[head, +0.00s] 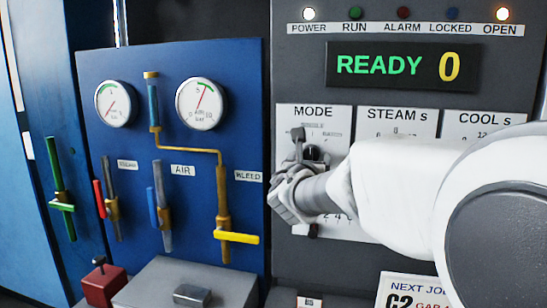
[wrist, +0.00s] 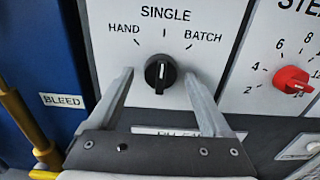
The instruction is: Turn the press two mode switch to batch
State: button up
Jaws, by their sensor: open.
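The mode switch is a black round knob (wrist: 160,74) on a white plate marked HAND, SINGLE and BATCH. In the wrist view its white pointer line stands nearly upright, toward SINGLE; BATCH is printed to the upper right. My gripper (wrist: 158,80) is open, with one finger on the left and one on the right of the knob and gaps visible on both sides. The head view shows my gripper (head: 297,165) in front of the MODE plate (head: 340,118), hiding much of it. Whether this panel is press two cannot be told.
A red STEAM knob (wrist: 291,79) sits right of the mode plate. A display (head: 400,66) reads READY 0; the POWER and OPEN lamps are lit. Left is a blue panel with gauges (head: 201,104) and a yellow-handled BLEED valve (head: 236,237). A grey box (head: 185,285) stands below.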

jog(key=shift+w, duration=0.1)
grip_shut()
dwell(0.4)
jog(key=shift+f+b, duration=0.15)
jog(key=shift+b, duration=0.4)
jog(key=shift+m+b, duration=4.3)
jog(key=shift+b, duration=1.35)
jog(key=shift+r+m, duration=0.2)
jog(key=shift+m, duration=0.1)
